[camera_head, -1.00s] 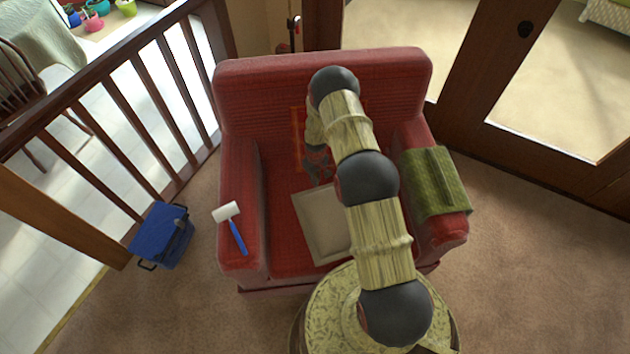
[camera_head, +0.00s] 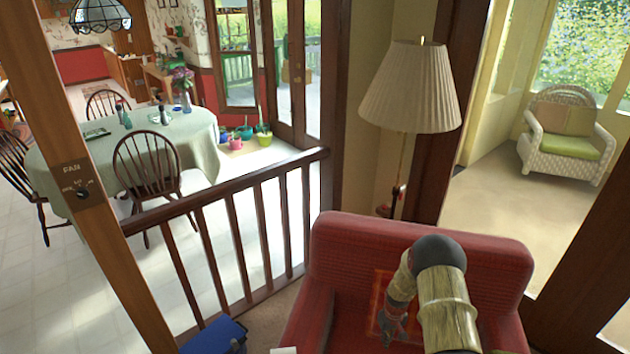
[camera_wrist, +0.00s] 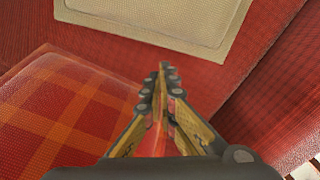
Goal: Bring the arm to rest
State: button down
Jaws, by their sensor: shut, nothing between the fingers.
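My gripper (camera_head: 388,334) hangs over the red armchair (camera_head: 340,240), in front of its backrest. In the wrist view my gripper (camera_wrist: 165,70) has its fingers together, with nothing between them. My arm arches over the chair in the head view, its elbow near the top of the backrest. A beige framed panel (camera_wrist: 160,18) lies on the red seat beyond the fingertips in the wrist view. An orange-and-red plaid cushion (camera_wrist: 60,115) is at the left there, beside the fingers; its edge also shows behind the gripper in the head view (camera_head: 377,292).
A blue box (camera_head: 212,337) stands on the floor left of the chair, by the wooden railing (camera_head: 235,240). A lamp (camera_head: 410,88) stands behind the chair. The white tip of a mallet (camera_head: 283,350) shows at the bottom edge. A dining table (camera_head: 165,135) is beyond the railing.

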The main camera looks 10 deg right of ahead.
jog(key=shift+m+g, duration=0.6)
jog(key=shift+g, duration=0.3)
jog(key=s, duration=0.2)
jog(key=s+a, duration=0.1)
jog(key=s, duration=0.3)
jog(key=shift+s+a+f, duration=0.1)
jog(key=shift+a+f, duration=0.15)
jog(key=shift+f, duration=0.05)
jog(key=shift+s+a+r+g+y, duration=0.15)
jog(key=shift+s+r, duration=0.25)
jog(key=shift+s, duration=0.2)
jog(key=shift+s+a+r+g+y, duration=0.15)
jog(key=shift+s+r, duration=0.25)
jog(key=shift+s, duration=0.15)
jog(key=s+a+r+t, duration=0.2)
jog(key=s+r, duration=0.6)
jog(key=r, duration=1)
jog(key=s+a+r+t, duration=0.3)
jog(key=s+a+r, duration=0.3)
jog(key=r, duration=1.3)
jog(key=s+a+r+t, duration=0.3)
jog(key=s+r, duration=0.7)
jog(key=r, duration=0.9)
jog(key=shift+s+a+r+m, duration=0.15)
jog(key=shift+s+a+m, duration=0.15)
jog(key=shift+a, duration=0.6)
